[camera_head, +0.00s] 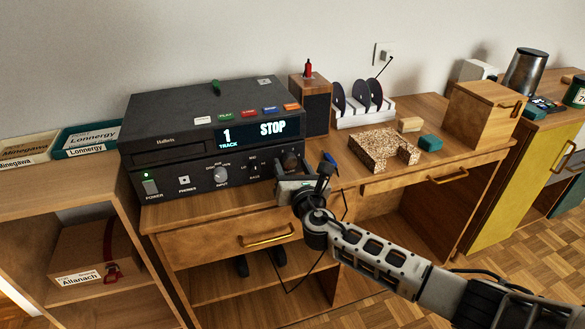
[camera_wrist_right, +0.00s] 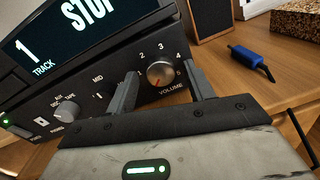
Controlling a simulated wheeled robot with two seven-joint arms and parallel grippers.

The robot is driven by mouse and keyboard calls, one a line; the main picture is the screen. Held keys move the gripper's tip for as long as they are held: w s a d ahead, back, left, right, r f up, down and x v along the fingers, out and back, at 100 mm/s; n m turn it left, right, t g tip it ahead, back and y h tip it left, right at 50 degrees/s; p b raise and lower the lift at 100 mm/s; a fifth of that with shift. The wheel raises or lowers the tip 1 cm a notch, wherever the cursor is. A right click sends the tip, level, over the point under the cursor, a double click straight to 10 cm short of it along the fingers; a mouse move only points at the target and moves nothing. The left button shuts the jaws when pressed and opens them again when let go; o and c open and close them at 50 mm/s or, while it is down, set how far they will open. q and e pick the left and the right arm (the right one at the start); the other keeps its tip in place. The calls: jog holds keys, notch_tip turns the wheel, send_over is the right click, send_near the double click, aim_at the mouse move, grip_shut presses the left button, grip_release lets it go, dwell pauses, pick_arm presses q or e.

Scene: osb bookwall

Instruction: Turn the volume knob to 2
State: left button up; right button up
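The volume knob (camera_wrist_right: 160,73) is a round silver dial on the front of the black amplifier (camera_wrist_right: 88,98), above the word VOLUME. Numbers 2, 3, 4 and 5 show around it, and its small red mark points to the lower left. In the head view the knob (camera_head: 291,160) sits at the right end of the amplifier (camera_head: 205,182). My right gripper (camera_wrist_right: 161,88) is open, with one finger to each side of the knob in the wrist view; whether either touches it I cannot tell. My left gripper is out of view.
A player (camera_head: 165,128) showing "1 TRACK" and "STOP" sits on the amplifier. A wooden speaker (camera_head: 316,108) stands behind on the right. A cork block (camera_head: 372,150) and a blue object (camera_wrist_right: 250,58) lie right on the desk (camera_head: 220,242).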

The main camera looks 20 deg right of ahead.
jog(key=c, duration=0.8)
jog(key=m+b, duration=0.1)
jog(key=m, duration=0.2)
jog(key=shift+f+m, duration=0.1)
jog(key=shift+m, duration=0.3)
jog(key=m, duration=0.5)
jog(key=shift+g+b, duration=0.3)
jog(key=shift+b, duration=0.1)
jog(key=m+y, duration=0.1)
jog(key=m, duration=0.5)
jog(key=shift+d, duration=0.1)
jog(key=m, duration=0.5)
jog(key=shift+m+y+p, duration=0.3)
jog(key=shift+p, duration=0.05)
